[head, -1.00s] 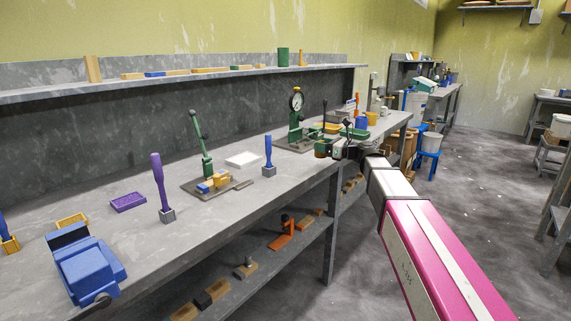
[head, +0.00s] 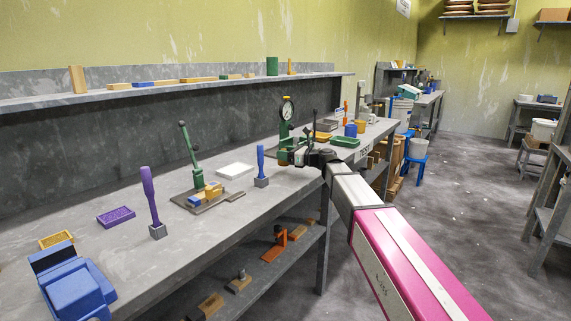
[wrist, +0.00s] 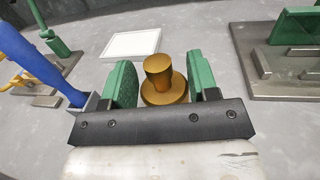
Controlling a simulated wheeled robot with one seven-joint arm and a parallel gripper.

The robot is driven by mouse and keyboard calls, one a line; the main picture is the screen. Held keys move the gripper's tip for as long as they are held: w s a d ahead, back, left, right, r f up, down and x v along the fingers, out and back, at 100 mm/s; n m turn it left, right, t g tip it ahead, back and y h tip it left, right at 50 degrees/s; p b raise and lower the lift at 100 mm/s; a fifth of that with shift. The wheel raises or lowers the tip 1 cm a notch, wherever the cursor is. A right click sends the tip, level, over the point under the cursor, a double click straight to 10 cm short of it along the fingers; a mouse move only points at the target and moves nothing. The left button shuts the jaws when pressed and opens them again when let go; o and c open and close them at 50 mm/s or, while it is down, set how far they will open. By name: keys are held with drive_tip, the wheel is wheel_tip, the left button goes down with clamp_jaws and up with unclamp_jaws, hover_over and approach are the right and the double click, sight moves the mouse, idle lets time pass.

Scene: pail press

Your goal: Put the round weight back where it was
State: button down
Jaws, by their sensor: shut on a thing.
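The round weight (wrist: 162,82) is brass-coloured, with a wide round base and a narrower knob on top. In the wrist view it sits upright between the two green fingers of my gripper (wrist: 161,80), which is shut on it. In the head view my gripper (head: 288,156) is over the workbench, in front of the dial press (head: 287,112); the weight is too small there to make out clearly. A flat white square (head: 236,170) lies on the bench to the left of my gripper, and also shows beyond the fingers in the wrist view (wrist: 131,44).
A blue-handled tool (head: 261,164) stands close to the left of my gripper, also near the left finger in the wrist view (wrist: 45,65). A green lever press (head: 195,170) stands farther left. A green tray (head: 345,142) lies to the right.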

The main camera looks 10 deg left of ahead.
drive_tip(key=shift+f, duration=1.85)
drive_tip(key=shift+f, duration=0.1)
drive_tip(key=shift+c, duration=1.9)
unclamp_jaws()
drive_tip(key=shift+s+d, duration=0.1)
drive_tip(key=shift+d, duration=0.2)
drive_tip(key=v, duration=1.1)
drive_tip(key=shift+d, duration=0.25)
